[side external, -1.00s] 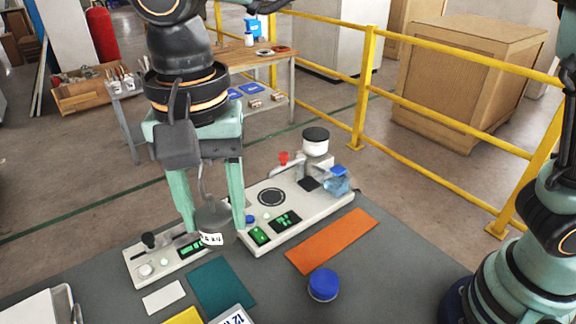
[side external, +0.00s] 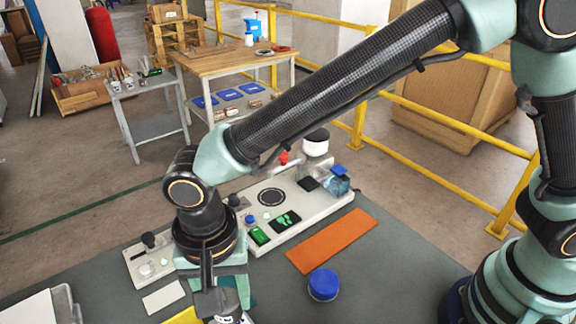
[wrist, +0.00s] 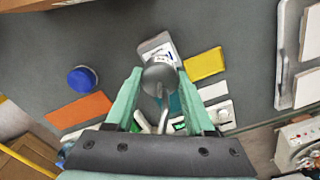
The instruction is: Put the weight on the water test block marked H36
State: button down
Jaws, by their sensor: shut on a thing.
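My gripper (side external: 212,284) is shut on a dark grey weight (side external: 214,304) with a hook on top and holds it low over the front of the table. In the wrist view the weight (wrist: 160,77) hangs between the green fingers of my gripper (wrist: 160,92). Just beyond it in that view, a white piece with dark print (wrist: 157,46) lies on the table, partly covered by the weight. I cannot read H36 on anything. In the side view that spot is mostly hidden by my arm and the weight. I cannot tell whether the weight touches the piece.
A yellow tile (wrist: 204,64), a white tile (wrist: 213,91) and an orange strip (wrist: 79,110) lie around. A blue-lidded jar (side external: 323,284) stands to the right. A white instrument panel (side external: 310,211) is behind. A tray (wrist: 291,50) is at the wrist view's right.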

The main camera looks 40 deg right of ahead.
aim_at(229, 312)
jog(key=shift+f, duration=2.2)
jog(key=shift+f, duration=0.1)
jog(key=shift+c, duration=1.3)
grip_release()
